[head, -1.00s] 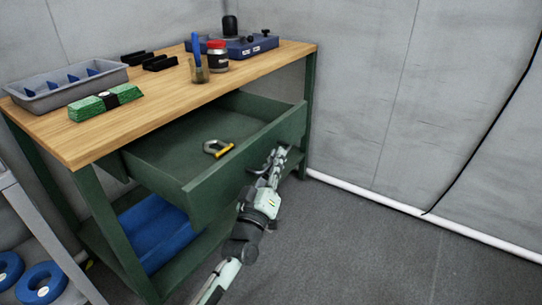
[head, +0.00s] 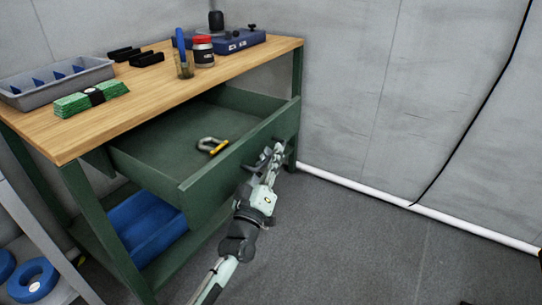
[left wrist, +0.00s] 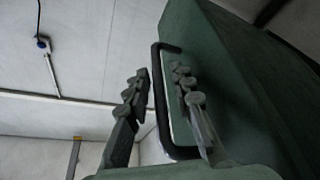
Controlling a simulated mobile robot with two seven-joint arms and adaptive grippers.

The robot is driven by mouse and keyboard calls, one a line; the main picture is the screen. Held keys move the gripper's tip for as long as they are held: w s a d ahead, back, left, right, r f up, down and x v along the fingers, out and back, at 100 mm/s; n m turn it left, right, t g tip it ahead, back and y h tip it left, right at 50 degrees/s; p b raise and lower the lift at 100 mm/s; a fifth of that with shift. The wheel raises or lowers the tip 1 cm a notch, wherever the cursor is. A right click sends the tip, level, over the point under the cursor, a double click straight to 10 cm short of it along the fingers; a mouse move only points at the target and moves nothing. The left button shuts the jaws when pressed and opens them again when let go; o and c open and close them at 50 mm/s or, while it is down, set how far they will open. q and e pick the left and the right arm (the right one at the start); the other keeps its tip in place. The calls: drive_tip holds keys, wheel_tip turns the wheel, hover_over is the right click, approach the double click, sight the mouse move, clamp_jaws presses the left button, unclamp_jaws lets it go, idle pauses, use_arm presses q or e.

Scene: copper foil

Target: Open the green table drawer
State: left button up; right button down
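The green drawer (head: 225,160) of the wood-topped green table (head: 150,105) stands well pulled out in the head view, its inside showing. A grey-and-yellow clamp (head: 212,145) lies in it. My left gripper (head: 272,155) is at the drawer's front face, by the handle. In the left wrist view, the black bar handle (left wrist: 158,100) runs between the two fingers of my left gripper (left wrist: 160,85). The fingers stand apart, with a visible gap between the left finger and the bar. Contact on the other side is unclear. My right gripper is out of view.
The tabletop holds a grey bin (head: 55,85), a green bundle (head: 92,98), a cup (head: 184,68), a red-lidded jar (head: 203,52) and a blue case (head: 238,40). A blue bin (head: 148,225) sits below. Floor (head: 370,245) right of the table is clear.

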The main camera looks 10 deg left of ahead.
use_arm(q)
drive_tip(key=shift+o, duration=0.2)
drive_tip(key=v, duration=1.2)
drive_tip(key=shift+f, duration=0.1)
